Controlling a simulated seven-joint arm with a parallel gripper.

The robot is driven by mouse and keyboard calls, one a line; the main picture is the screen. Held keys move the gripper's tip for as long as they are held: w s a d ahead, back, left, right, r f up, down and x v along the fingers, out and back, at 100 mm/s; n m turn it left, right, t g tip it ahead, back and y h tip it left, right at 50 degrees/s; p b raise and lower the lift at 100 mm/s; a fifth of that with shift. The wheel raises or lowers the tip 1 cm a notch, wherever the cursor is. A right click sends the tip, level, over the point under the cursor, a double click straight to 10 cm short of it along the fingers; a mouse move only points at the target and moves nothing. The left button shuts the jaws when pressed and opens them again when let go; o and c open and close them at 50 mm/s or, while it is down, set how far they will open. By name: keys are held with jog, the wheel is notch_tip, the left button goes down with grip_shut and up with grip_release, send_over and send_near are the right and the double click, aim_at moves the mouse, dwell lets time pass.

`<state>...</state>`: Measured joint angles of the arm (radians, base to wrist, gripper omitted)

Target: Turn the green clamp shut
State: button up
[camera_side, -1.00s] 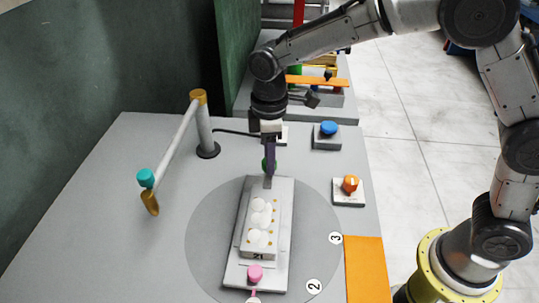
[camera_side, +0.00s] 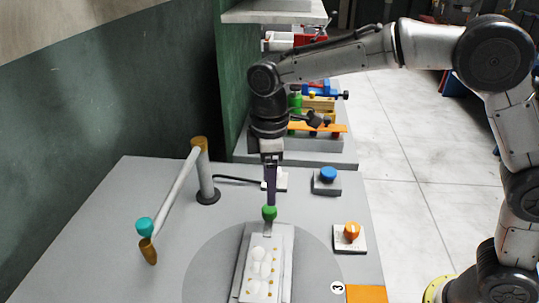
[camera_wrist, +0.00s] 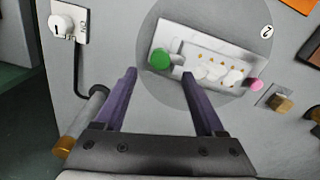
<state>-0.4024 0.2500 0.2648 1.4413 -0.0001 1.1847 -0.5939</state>
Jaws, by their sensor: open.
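The green clamp (camera_side: 269,213) has a round green knob at the far end of the pale mold (camera_side: 246,285) on the grey disc. In the wrist view the green clamp (camera_wrist: 160,58) lies ahead of my fingers, slightly left of the middle of the gap. My gripper (camera_side: 271,203) points down above and just behind the knob in the side view. In the wrist view my gripper (camera_wrist: 160,73) is open and empty, with two purple fingers apart. The fingers appear clear of the knob; exact height above it is hard to tell.
A pink knob (camera_wrist: 256,84) sits at the mold's other end. A blue button (camera_side: 328,173) and an orange knob (camera_side: 352,231) stand to the right. A post with a slanted arm and teal knob (camera_side: 144,227) stands left. A dark green wall (camera_side: 100,90) borders the left.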

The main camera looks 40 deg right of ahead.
aim_at(270, 208)
notch_tip(270, 208, up, 8)
jog(key=shift+f, duration=0.2)
jog(key=s+d+r+m+t, duration=0.35)
jog(key=s+d+r, duration=0.45)
jog(key=s+d, duration=0.45)
jog(key=s+d+f+m+t, duration=0.2)
jog(key=s+d+f+m, duration=0.2)
jog(key=s+f+m, duration=0.4)
jog(key=s+f, duration=0.2)
jog(key=s, duration=0.1)
jog(key=shift+s+d+f, duration=0.35)
jog(key=shift+d, duration=0.05)
